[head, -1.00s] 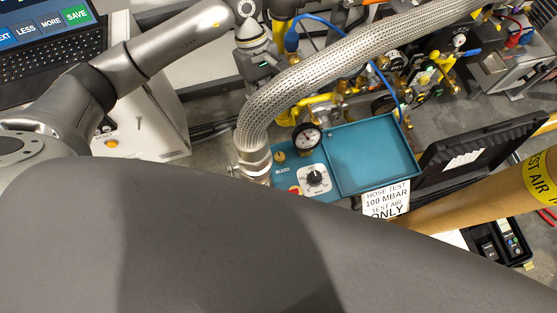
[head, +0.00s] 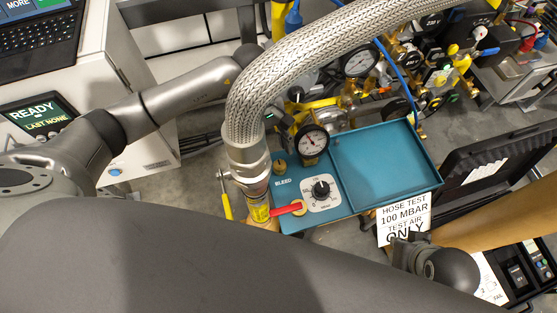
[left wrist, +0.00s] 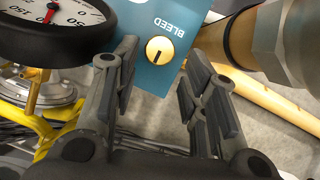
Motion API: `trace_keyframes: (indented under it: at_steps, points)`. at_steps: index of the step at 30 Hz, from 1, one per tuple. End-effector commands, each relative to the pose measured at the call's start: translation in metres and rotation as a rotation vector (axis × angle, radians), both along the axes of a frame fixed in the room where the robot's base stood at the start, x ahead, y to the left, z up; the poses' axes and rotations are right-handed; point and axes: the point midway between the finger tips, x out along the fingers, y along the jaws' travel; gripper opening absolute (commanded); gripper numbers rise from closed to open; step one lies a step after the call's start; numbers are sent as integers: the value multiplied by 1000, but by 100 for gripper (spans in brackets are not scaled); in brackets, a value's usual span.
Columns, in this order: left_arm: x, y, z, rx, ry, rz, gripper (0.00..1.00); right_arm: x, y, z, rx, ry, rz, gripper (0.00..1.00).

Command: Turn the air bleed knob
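The air bleed knob (head: 279,166) is a small round brass knob beside the "BLEED" label on the teal panel of the test box (head: 287,225). In the left wrist view the knob (left wrist: 159,50) shows from above, with a dark slot line across it. My left gripper (left wrist: 162,75) is open, its dark fingers on either side of the knob in the picture, with clear space between. I see no contact. In the head view the braided hose hides most of this gripper. A dark part of my right arm shows at lower right; its fingers cannot be made out.
A braided metal hose (head: 290,65) arches beside the bleed knob. A pressure gauge (head: 312,141), a black dial (head: 321,188) and a red lever (head: 287,210) are close by. A "HOSE TEST" sign (head: 405,213) stands at the right. A screen (head: 40,117) reads "READY".

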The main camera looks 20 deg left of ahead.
Motion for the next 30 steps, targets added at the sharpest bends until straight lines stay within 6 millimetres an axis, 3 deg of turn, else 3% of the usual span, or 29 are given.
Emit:
trace_keyframes:
  at_steps: [3,9,20,28,30]
  points:
    - [-6,-7,-22,-1,4,0,40,-1,0,-1,-1,0,0,0]
    - [-11,-13,-42,-1,1,0,40,-1,0,-4,-1,0,0,0]
    - [-12,-15,-46,-1,-1,0,40,-1,0,-4,-1,0,0,0]
    - [-12,-15,-46,-1,-1,0,7,-1,0,-4,0,0,0,0]
    - [-12,-15,-46,0,0,1,7,-1,0,-4,0,0,0,0]
